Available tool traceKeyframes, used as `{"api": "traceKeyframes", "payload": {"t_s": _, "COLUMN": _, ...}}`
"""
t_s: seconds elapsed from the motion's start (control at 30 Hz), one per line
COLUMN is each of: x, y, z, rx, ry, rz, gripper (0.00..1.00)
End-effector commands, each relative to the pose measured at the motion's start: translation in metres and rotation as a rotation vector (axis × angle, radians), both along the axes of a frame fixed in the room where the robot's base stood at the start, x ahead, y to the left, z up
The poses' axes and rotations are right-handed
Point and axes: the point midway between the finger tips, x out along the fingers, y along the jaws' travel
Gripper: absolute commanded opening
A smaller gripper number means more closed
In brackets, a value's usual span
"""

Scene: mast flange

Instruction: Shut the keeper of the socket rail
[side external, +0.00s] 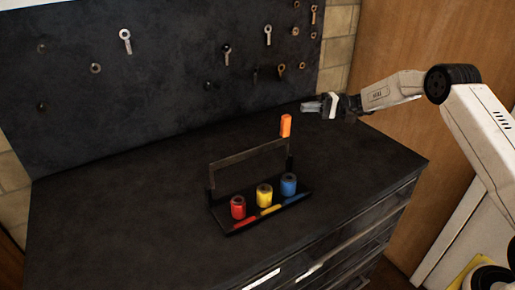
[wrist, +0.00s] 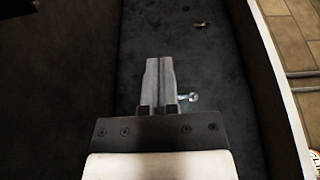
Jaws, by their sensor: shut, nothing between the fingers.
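The socket rail (side external: 216,215) is a dark tray on the dark bench top, seen in the side external view. It bears a red socket (side external: 238,207), a yellow socket (side external: 264,194) and a blue socket (side external: 288,184) in a row, all upright. The keeper (side external: 248,153) is a dark bar raised above and behind the sockets, with an orange tab (side external: 286,125) standing up at its right end. My gripper (side external: 311,106) is shut and empty, behind and to the right of the orange tab, apart from it. It also shows in the wrist view (wrist: 159,62), where the rail is out of sight.
A dark tool board (side external: 160,70) stands behind the bench with several wrenches and rings hanging on it. The bench top (side external: 110,220) is clear left of the rail. Drawers with handles (side external: 310,272) lie below its front edge.

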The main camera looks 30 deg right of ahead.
Motion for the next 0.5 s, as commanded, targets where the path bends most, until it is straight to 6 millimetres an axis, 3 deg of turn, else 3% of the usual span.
{"api": "traceKeyframes", "payload": {"t_s": 0.5, "x": 0.023, "y": 0.069, "z": 0.001, "rx": 0.000, "ry": 0.000, "rz": 0.003, "gripper": 0.00}}
